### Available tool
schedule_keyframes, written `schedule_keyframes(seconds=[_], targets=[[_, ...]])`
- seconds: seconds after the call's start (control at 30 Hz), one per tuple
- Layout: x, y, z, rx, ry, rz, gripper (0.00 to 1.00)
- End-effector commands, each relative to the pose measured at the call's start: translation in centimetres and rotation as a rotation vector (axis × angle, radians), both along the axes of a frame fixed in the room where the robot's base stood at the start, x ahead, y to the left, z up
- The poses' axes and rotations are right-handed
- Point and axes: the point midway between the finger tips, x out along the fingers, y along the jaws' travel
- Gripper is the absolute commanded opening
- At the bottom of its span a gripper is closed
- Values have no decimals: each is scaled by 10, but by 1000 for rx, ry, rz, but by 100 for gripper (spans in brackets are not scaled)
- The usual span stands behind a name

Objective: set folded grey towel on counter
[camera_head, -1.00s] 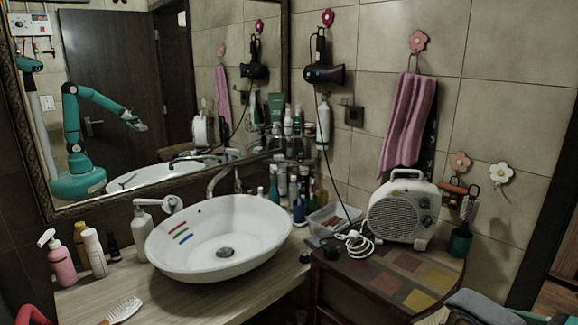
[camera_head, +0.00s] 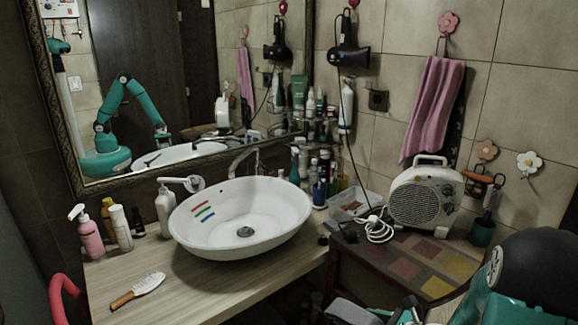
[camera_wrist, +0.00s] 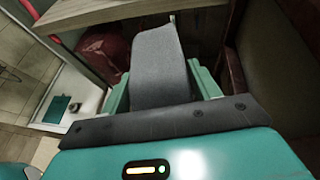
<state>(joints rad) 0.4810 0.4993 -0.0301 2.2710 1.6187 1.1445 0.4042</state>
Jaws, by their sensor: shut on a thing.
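The folded grey towel (camera_wrist: 158,62) stands up between the two green fingers of my gripper (camera_wrist: 162,88) in the wrist view. My gripper is shut on it. In the head view, a part of the grey towel (camera_head: 352,312) shows at the bottom edge, right of the counter, beside my teal arm. The wooden counter (camera_head: 215,285) carries the basin, and its front part is bare. In the wrist view, a pale wooden edge (camera_wrist: 120,10), apparently the counter, runs across the top beyond the towel.
A white basin (camera_head: 240,240) fills the counter's middle. A hairbrush (camera_head: 138,291) lies at its front left, and bottles (camera_head: 90,232) stand behind. A dark side table (camera_head: 410,270) with a fan heater (camera_head: 425,198) stands to the right. A red curved thing (camera_head: 65,295) is at lower left.

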Motion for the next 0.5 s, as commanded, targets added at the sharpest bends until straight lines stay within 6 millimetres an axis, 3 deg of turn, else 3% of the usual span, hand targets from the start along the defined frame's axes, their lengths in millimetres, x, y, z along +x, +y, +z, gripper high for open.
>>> schedule_keyframes(seconds=[0.33,0.5], targets=[[39,52,-49,0,2,96,39],[39,53,-51,0,5,98,39]])
